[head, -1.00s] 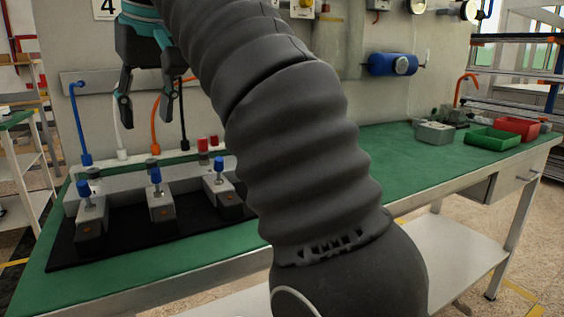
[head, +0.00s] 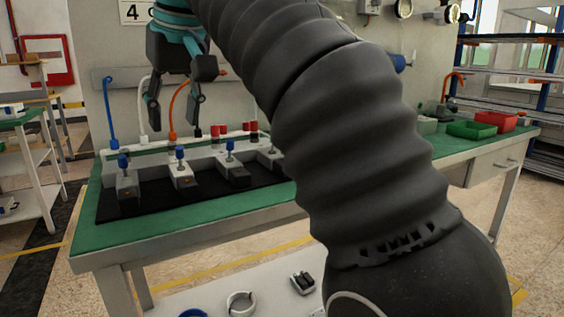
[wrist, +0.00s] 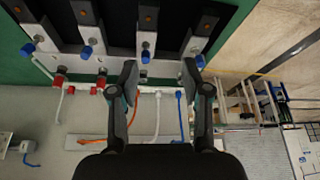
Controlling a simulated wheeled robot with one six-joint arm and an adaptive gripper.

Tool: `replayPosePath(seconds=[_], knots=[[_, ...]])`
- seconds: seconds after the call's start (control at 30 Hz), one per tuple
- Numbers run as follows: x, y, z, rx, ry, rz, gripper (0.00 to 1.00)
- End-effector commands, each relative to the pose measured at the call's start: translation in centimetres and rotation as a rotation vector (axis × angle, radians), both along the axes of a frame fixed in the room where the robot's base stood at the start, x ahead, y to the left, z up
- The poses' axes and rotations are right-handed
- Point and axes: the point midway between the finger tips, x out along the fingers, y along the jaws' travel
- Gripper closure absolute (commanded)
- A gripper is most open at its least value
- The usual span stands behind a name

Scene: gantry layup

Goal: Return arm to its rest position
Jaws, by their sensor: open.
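My gripper (head: 172,112) is open and empty in the head view, raised in front of the grey back panel and above the rear of the green workbench (head: 180,229). Its two fingers point down and stand apart. In the wrist view my gripper (wrist: 160,78) also shows open, with nothing between the fingertips. Below it in the head view, a row of several grey blocks with blue-topped posts (head: 182,172) stands on a black mat (head: 150,197). My dark ribbed arm crosses the middle of the head view and hides part of the bench and panel.
Colored hoses (head: 108,112) hang on the panel behind the gripper. Red caps (head: 251,127) stand on the white rail. Green (head: 471,129) and red (head: 496,119) bins sit at the bench's right end. A lower shelf (head: 215,290) holds a few small parts. Open floor lies left of the bench.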

Motion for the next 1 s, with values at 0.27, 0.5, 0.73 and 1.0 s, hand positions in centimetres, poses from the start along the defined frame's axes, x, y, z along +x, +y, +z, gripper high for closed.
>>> replayPosePath(seconds=[0.27,0.5,0.73,1.0], knots=[[0.7,-5.0,-1.7,0.006,-0.009,-0.092,0.52],[0.3,-12.2,-5.7,0.015,-0.024,-0.223,0.52],[-2.0,-18.9,-11.5,0.021,-0.040,-0.352,0.52],[-6.6,-25.7,-20.4,0.026,-0.060,-0.504,0.52]])
